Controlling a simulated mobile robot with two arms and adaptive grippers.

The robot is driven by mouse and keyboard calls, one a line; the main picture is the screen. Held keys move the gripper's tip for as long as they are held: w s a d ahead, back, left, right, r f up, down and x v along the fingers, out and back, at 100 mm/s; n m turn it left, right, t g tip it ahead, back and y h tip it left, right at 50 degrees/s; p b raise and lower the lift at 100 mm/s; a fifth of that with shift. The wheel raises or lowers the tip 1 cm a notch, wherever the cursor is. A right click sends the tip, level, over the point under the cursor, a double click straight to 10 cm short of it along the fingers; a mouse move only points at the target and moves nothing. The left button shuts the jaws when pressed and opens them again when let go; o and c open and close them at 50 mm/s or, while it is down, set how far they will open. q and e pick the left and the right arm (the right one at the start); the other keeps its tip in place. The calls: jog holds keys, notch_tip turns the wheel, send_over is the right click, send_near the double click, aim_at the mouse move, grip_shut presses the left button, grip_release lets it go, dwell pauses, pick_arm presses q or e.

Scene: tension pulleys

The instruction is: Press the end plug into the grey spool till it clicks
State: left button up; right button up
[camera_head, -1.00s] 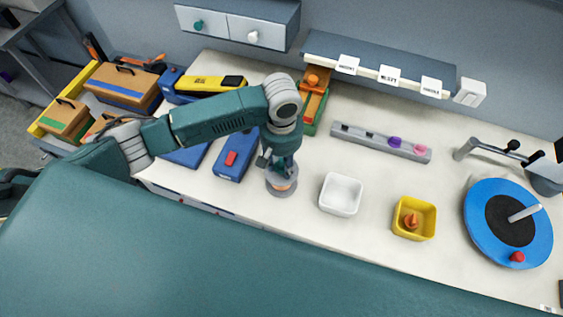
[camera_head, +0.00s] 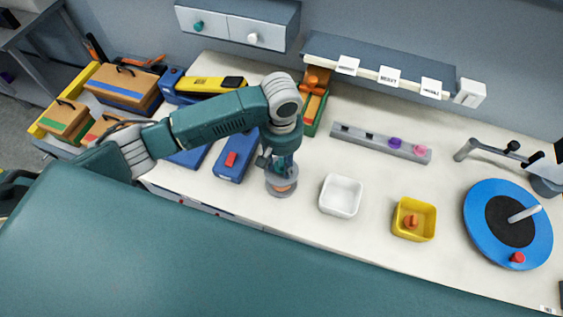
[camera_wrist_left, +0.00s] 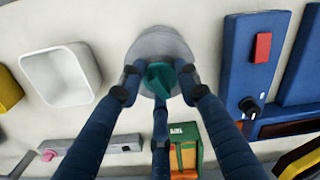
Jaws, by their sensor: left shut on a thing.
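The grey spool (camera_head: 281,190) stands on the white bench top, with an orange patch showing at its upper face in the head view. It also shows in the left wrist view (camera_wrist_left: 160,42), beyond my fingers. My left gripper (camera_head: 278,162) is directly over the spool, pointing down. In the left wrist view its fingers (camera_wrist_left: 158,86) are shut around a teal piece (camera_wrist_left: 159,76), which appears to be the end plug. The teal piece overlaps the spool there; I cannot tell how deep it sits. My right gripper is not in view.
A white tray (camera_head: 341,177) and a yellow bin (camera_head: 427,207) with an orange piece stand right of the spool. A blue box with a red block (camera_head: 231,159) is close on the left. A grey peg rail (camera_head: 362,136) lies behind. A blue turntable (camera_head: 536,230) is far right.

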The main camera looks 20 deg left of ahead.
pick_arm(q)
jog(key=o, duration=0.8)
jog(key=shift+o, duration=0.2)
jog(key=shift+r, duration=0.1)
jog(key=shift+r, duration=1.85)
grip_shut()
jog(key=shift+f, duration=1)
jog(key=shift+s+f, duration=0.15)
jog(key=shift+s, duration=0.1)
dwell(0.7)
